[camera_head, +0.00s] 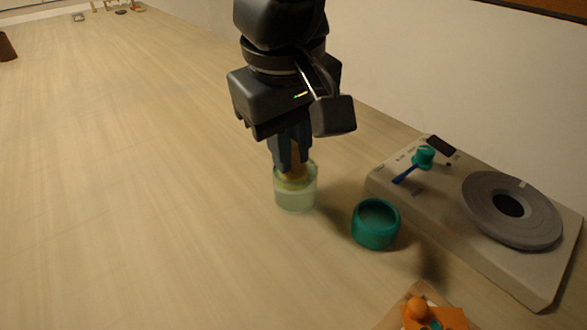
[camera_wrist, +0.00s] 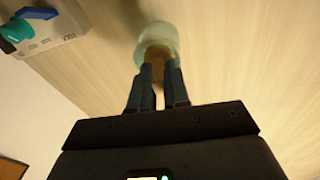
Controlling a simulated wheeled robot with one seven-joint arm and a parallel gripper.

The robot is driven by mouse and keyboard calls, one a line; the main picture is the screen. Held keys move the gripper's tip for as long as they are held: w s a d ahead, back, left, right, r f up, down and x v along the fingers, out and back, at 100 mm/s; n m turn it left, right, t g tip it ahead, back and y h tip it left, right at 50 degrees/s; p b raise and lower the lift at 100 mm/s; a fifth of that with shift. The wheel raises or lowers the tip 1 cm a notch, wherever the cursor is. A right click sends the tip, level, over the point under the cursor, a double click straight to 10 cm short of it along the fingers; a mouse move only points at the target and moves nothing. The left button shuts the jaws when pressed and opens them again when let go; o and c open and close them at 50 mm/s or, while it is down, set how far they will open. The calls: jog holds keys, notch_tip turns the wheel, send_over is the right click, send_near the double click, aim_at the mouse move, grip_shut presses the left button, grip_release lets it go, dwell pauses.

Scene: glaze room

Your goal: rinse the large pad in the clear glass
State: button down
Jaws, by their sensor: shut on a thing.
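My gripper (camera_head: 291,162) points down over the clear glass (camera_head: 295,198), with its dark fingers shut on a yellow-tan thing, likely the large pad (camera_head: 293,178). The pad's lower part is inside the glass, which holds a pale greenish liquid; the fingertips are at the rim. In the wrist view the fingers (camera_wrist: 158,88) close on the tan pad (camera_wrist: 157,55), with the glass (camera_wrist: 158,30) beyond it. The glass stands upright on the table. Whether the pad touches the glass wall or bottom cannot be told.
A teal cup (camera_head: 376,230) stands close to the right of the glass. A grey turntable-like device (camera_head: 440,215) with a dark disc (camera_head: 512,208) and a teal-and-blue piece (camera_head: 423,157) is farther right, by the wall. Orange items (camera_head: 437,316) lie at the bottom edge.

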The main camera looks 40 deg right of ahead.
aim_at(292, 141)
jog(key=shift+d+r, duration=0.1)
jog(key=shift+r, duration=0.15)
dwell(0.3)
jog(key=shift+r+p, duration=0.5)
jog(key=shift+r, duration=1.4)
jog(key=shift+r+p, duration=0.65)
jog(key=shift+r, duration=1.1)
